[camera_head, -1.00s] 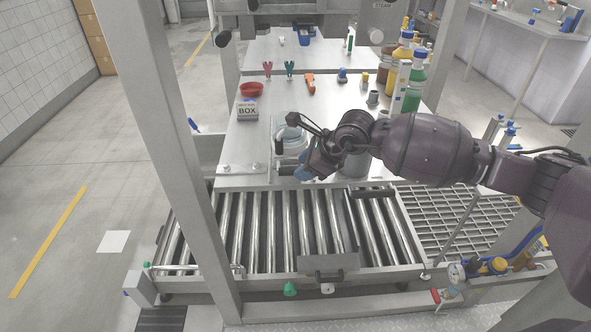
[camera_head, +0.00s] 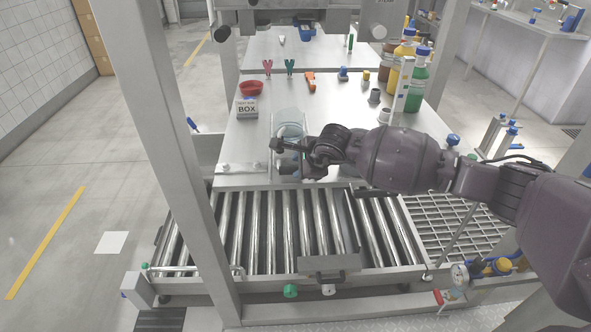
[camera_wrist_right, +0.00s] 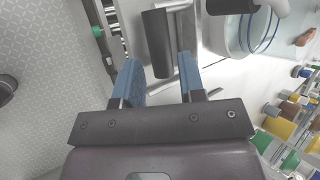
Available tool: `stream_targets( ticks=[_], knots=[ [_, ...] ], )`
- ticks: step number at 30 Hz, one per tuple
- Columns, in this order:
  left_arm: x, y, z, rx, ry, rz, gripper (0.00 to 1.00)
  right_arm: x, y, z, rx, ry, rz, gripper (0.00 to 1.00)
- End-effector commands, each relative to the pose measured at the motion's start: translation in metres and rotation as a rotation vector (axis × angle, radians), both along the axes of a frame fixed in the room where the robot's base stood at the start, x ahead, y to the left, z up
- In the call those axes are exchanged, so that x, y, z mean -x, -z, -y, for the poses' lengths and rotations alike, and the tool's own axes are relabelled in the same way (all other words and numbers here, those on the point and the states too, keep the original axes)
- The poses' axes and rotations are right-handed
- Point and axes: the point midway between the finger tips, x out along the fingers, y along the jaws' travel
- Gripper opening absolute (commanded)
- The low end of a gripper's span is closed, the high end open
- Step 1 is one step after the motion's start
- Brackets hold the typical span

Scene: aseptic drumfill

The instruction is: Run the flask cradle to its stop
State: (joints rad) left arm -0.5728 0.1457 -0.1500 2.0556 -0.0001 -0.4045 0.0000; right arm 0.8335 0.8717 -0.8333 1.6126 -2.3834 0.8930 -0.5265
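The flask cradle, with a clear flask (camera_head: 289,121) in it, stands on the steel table near its front edge, left of my right arm. In the right wrist view the round clear vessel (camera_wrist_right: 238,38) is at the upper right. A black cylindrical handle (camera_wrist_right: 158,42) on a metal bar lies ahead of my right gripper (camera_wrist_right: 160,72). The gripper's blue fingers are apart, and the handle's near end shows between their tips; I cannot tell whether they touch it. In the head view the right gripper (camera_head: 287,160) is beside the cradle, partly hidden by its wrist. My left gripper is not seen.
A roller conveyor (camera_head: 265,230) runs along the front of the table. Bottles (camera_head: 414,85) stand at the right. A steel post (camera_head: 180,150) rises at the left.

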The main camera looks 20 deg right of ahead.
Motion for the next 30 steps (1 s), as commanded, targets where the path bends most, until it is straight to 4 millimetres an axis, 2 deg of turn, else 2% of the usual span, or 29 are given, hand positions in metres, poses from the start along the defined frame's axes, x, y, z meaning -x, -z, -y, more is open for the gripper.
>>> stream_targets(
  ticks=[1, 6, 18, 25, 30],
  knots=[
    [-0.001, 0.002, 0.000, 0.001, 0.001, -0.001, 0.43, -0.004, 0.009, -0.002, -0.001, 0.001, -0.004, 0.37],
    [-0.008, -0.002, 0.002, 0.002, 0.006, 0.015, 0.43, -0.013, 0.018, -0.005, -0.001, -0.001, -0.001, 0.37],
    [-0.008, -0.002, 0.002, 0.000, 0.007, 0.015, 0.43, -0.017, 0.021, -0.007, -0.001, 0.000, 0.001, 0.37],
    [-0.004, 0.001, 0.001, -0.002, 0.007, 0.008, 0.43, -0.017, 0.021, -0.006, -0.001, -0.001, 0.000, 0.02],
    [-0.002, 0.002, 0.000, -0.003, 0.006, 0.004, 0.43, -0.017, 0.021, -0.006, -0.001, 0.000, 0.000, 0.00]
  ],
)
